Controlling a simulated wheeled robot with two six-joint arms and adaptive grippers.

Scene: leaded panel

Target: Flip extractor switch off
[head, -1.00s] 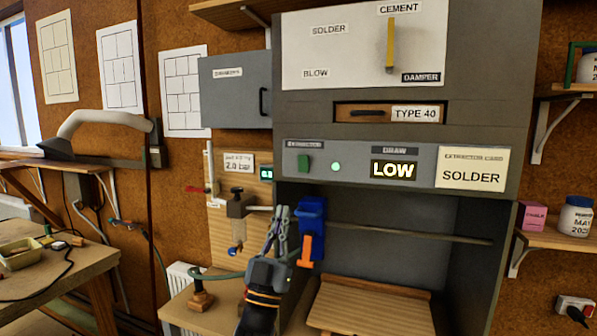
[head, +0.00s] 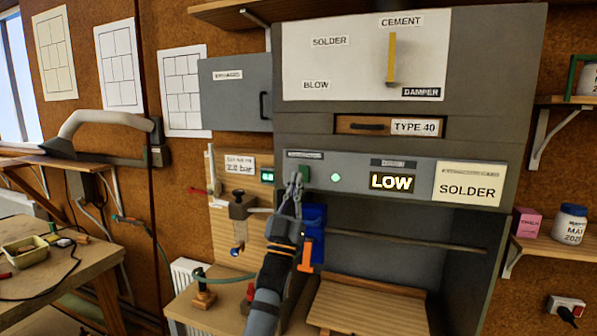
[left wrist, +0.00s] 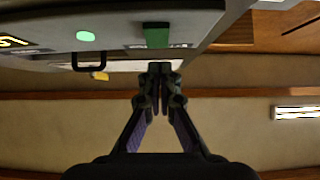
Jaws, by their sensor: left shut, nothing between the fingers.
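The extractor switch is a green rocker (head: 305,173) on the grey control strip of the hood, under a small label. A lit green lamp (head: 336,177) and a LOW display (head: 391,181) sit to its right. My left gripper (head: 297,178) is shut and empty, with its tips just below and left of the switch, partly covering it in the head view. In the left wrist view the green switch (left wrist: 156,36) is just beyond the closed fingertips (left wrist: 160,68); I cannot tell whether they touch. My right gripper is not in view.
A blue tool with an orange part (head: 312,235) hangs close behind my left gripper. A metal rod (head: 410,240) crosses the hood opening above a slatted wooden board (head: 365,305). A pressure gauge board (head: 240,205) stands to the left. The TYPE 40 drawer (head: 368,127) is above.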

